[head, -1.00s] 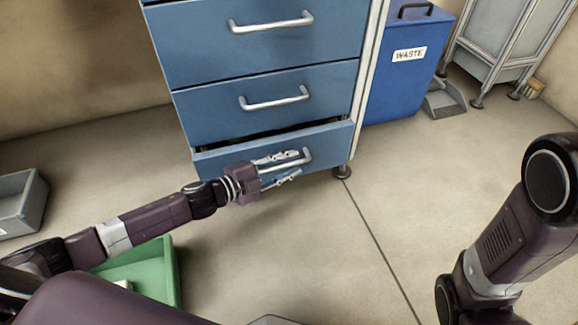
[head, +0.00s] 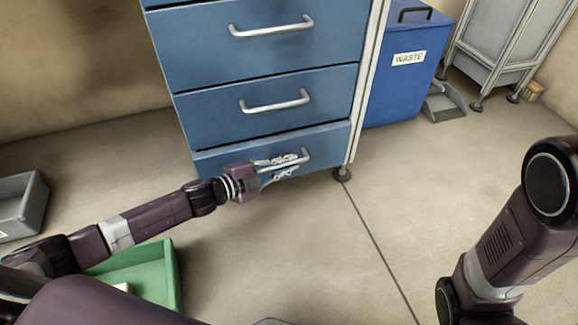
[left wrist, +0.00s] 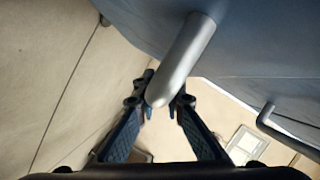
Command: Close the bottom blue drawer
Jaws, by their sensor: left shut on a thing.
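The bottom blue drawer (head: 218,161) is at the foot of a blue cabinet in the head view. Its front sits nearly flush, with only a thin dark line along its top edge. My left gripper (head: 284,165) is at its silver handle and shut on it. In the left wrist view the fingers (left wrist: 163,101) close around the silver handle bar (left wrist: 183,62), with the blue drawer front (left wrist: 255,50) beyond. My right arm shows at the right of the head view, but its gripper is out of view.
Two closed blue drawers (head: 330,95) with silver handles sit above. A blue waste bin (head: 395,90) stands right of the cabinet. A green crate (head: 165,270) and a grey bin (head: 38,205) are on the floor at left.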

